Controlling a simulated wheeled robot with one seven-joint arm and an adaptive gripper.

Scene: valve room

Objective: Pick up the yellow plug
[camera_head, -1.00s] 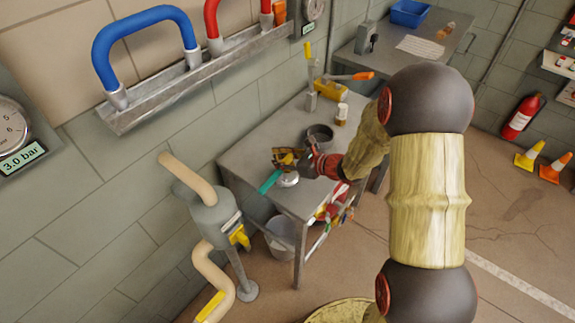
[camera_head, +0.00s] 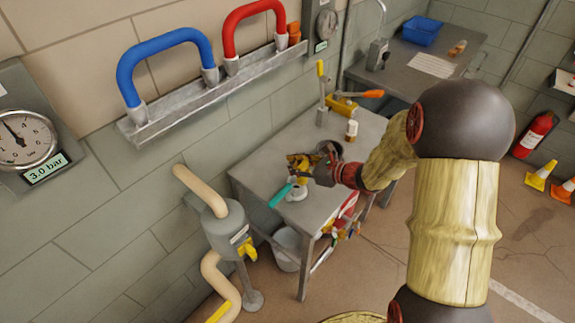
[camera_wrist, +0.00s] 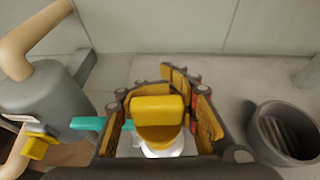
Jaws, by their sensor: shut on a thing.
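The yellow plug (camera_wrist: 158,110) shows between the fingers of my gripper (camera_wrist: 160,115) in the wrist view, with a wide upper part and a rounder lower part. My gripper is shut on it. In the head view my gripper (camera_head: 301,165) is over the front left part of the grey table (camera_head: 262,178), and the plug cannot be told clearly from the yellow-brown fingers. A white round piece (camera_head: 297,193) is below the gripper; it also shows under the plug in the wrist view (camera_wrist: 165,151). Whether plug and white piece touch is unclear.
A teal bar (camera_head: 280,196) lies beside the white piece. A dark round pot (camera_wrist: 284,130) stands right of the gripper. A small jar (camera_head: 352,130) and a yellow valve piece (camera_head: 343,105) are farther back. A grey pipe unit (camera_head: 226,230) stands left of the table.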

